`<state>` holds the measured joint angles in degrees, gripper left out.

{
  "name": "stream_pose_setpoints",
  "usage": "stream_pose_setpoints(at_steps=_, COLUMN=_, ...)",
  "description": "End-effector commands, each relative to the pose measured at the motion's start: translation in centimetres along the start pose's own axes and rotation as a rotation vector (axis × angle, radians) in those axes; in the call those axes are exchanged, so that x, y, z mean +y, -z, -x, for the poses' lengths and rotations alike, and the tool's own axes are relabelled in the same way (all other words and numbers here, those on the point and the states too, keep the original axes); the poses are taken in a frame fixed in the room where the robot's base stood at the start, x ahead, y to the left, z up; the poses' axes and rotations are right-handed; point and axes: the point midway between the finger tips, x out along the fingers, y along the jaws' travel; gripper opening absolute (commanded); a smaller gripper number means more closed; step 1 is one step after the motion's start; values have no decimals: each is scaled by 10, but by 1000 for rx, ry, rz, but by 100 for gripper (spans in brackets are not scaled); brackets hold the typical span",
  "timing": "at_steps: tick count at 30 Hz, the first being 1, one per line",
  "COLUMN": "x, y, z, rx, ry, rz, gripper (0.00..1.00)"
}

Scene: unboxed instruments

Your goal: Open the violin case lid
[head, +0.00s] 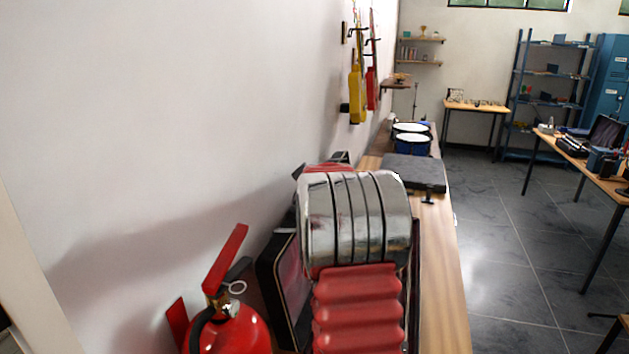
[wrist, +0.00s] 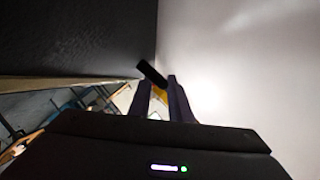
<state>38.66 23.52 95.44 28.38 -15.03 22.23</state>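A flat dark grey case (head: 410,168), which I take to be the violin case, lies on the wooden bench (head: 440,255) in the head view. Its lid looks shut, and a small black part (head: 429,197) juts out at its near right corner. In the wrist view my gripper (wrist: 161,84) shows two dark fingers with a gap between them. A short black bar (wrist: 151,73) shows just beyond the fingertips, and I cannot tell whether they touch it. A large dark surface (wrist: 70,35) fills the upper left there. I cannot make out my gripper in the head view.
Blue drums (head: 412,143) stand behind the case. A yellow instrument (head: 356,92) and a red one (head: 371,88) hang on the left wall. A silver-banded, red-ribbed shape (head: 360,220) blocks the near bench. A red fire extinguisher (head: 235,330) is at lower left.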

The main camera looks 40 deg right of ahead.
Motion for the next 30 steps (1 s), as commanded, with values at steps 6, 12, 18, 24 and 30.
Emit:
stream_pose_setpoints(at_steps=6, x=0, y=0, z=0, rx=0, ry=0, rz=0, gripper=18)
stream_pose_setpoints(at_steps=12, x=0, y=0, z=0, rx=0, ry=-1, rz=0, gripper=5)
stream_pose_setpoints(at_steps=18, x=1, y=0, z=0, rx=0, ry=-1, rz=0, gripper=0)
stream_pose_setpoints(at_steps=24, x=1, y=0, z=0, rx=0, ry=-2, rz=0, gripper=0)
stream_pose_setpoints(at_steps=30, x=1, y=0, z=0, rx=0, ry=-2, rz=0, gripper=0)
